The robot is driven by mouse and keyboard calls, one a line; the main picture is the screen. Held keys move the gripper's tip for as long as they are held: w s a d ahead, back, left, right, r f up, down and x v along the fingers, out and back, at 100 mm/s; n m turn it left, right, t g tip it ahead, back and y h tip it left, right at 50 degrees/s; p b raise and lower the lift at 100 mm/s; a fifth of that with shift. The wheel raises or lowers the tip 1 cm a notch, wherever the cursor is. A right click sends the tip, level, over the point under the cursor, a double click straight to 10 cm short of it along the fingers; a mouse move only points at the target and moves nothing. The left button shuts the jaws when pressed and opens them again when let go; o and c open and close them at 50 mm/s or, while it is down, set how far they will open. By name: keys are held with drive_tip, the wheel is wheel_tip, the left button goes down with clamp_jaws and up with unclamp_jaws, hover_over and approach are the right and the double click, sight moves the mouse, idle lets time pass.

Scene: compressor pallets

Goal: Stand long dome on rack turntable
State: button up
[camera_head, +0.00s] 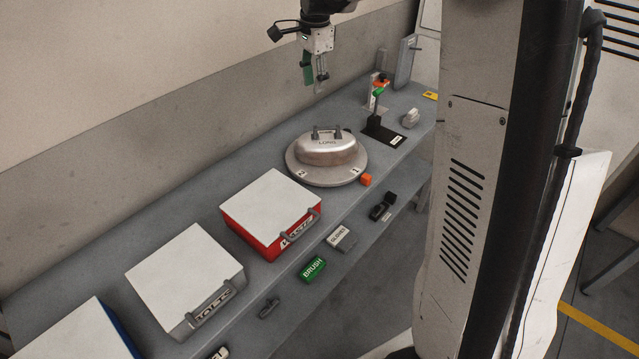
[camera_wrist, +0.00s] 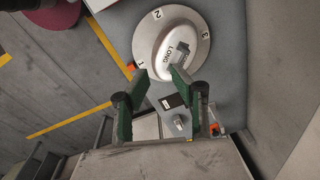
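The long dome (camera_head: 327,148), a silver oblong cover marked LONG with a handle on top, rests upright on the round grey turntable (camera_head: 303,176) on the bench. In the wrist view the dome (camera_wrist: 164,70) sits on the turntable (camera_wrist: 147,28), whose rim carries the numbers 1, 2 and 3. My gripper (camera_head: 318,88) hangs above and behind the dome, apart from it. In the wrist view my gripper (camera_wrist: 162,75) shows two green-padded fingers spread apart with nothing between them; it is open and empty.
A red WASTE box (camera_head: 254,233) and a white BOLTS box (camera_head: 180,301) stand left of the turntable. An orange block (camera_head: 365,180) lies by its rim. A black stand (camera_head: 382,134) and a small white part (camera_head: 410,118) are to the right.

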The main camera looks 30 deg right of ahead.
drive_tip(key=s+a+r+n+t, duration=0.1)
drive_tip(key=s+a+n, duration=0.3)
drive_tip(key=s, duration=0.3)
drive_tip(key=s+a+r+n+t, duration=0.15)
drive_tip(key=s+a+n, duration=0.25)
drive_tip(key=s, duration=0.4)
drive_tip(key=s+a+n+t, duration=0.2)
drive_tip(key=s+a+n, duration=0.15)
drive_tip(key=s, duration=0.35)
drive_tip(key=s+a+f+n+t, duration=0.1)
drive_tip(key=s+a+f+n, duration=0.2)
drive_tip(key=s, duration=0.6)
wheel_tip(320, 180, down, 2)
drive_tip(key=shift+f+n+t, duration=0.2)
drive_tip(key=shift+n+t, duration=0.15)
drive_tip(key=shift+n, duration=0.6)
wheel_tip(320, 180, down, 6)
drive_tip(key=b, duration=0.5)
drive_tip(key=shift+r+b, duration=0.1)
drive_tip(key=shift+b, duration=0.3)
